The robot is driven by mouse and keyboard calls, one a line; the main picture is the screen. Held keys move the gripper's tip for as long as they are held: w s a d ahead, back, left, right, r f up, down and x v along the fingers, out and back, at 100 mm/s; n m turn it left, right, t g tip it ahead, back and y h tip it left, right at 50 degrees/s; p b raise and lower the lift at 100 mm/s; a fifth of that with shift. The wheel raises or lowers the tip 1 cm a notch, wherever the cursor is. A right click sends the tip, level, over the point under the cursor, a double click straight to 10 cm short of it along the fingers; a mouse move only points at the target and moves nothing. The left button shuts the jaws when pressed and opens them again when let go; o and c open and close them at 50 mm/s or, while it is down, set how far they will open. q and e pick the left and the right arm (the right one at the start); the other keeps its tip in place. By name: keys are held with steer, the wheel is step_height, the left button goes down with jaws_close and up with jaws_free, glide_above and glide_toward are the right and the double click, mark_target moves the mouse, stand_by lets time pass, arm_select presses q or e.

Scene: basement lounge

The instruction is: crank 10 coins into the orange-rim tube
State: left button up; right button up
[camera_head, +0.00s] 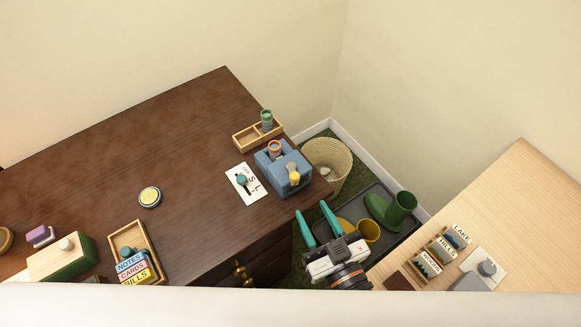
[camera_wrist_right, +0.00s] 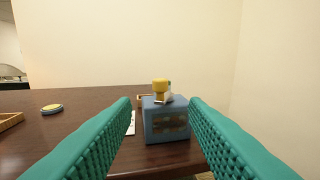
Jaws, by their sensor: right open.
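A blue coin machine (camera_head: 284,173) stands on the right end of the dark desk. An orange-rim tube (camera_head: 275,149) stands at its back left. A crank with a yellow knob (camera_head: 293,178) is on the machine's near right side. My right gripper (camera_head: 316,222) is open and empty, apart from the machine, in front of the desk's right edge. In the right wrist view the machine (camera_wrist_right: 166,121) and its yellow knob (camera_wrist_right: 160,87) show beyond and between the teal fingers. The orange-rim tube is not clear there. My left gripper is not in view.
A wooden tray (camera_head: 244,139) with a green-rim tube (camera_head: 267,118) is behind the machine. A white card (camera_head: 247,190) with a dark-knobbed lever lies left of it. A woven basket (camera_head: 330,160) stands beside the desk. A pale table (camera_head: 508,200) is at right.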

mark_target(292, 172)
steer(key=p+x, duration=0.1)
steer(key=x, duration=0.2)
steer(key=p+x, duration=0.1)
steer(key=x, duration=0.3)
steer(key=p+x, duration=0.1)
steer(key=x, duration=0.3)
steer(key=shift+d+r, duration=0.1)
steer(key=shift+r, duration=0.3)
steer(key=shift+w+a+f, duration=0.1)
steer(key=shift+w+a, duration=0.15)
steer(key=shift+w, duration=0.2)
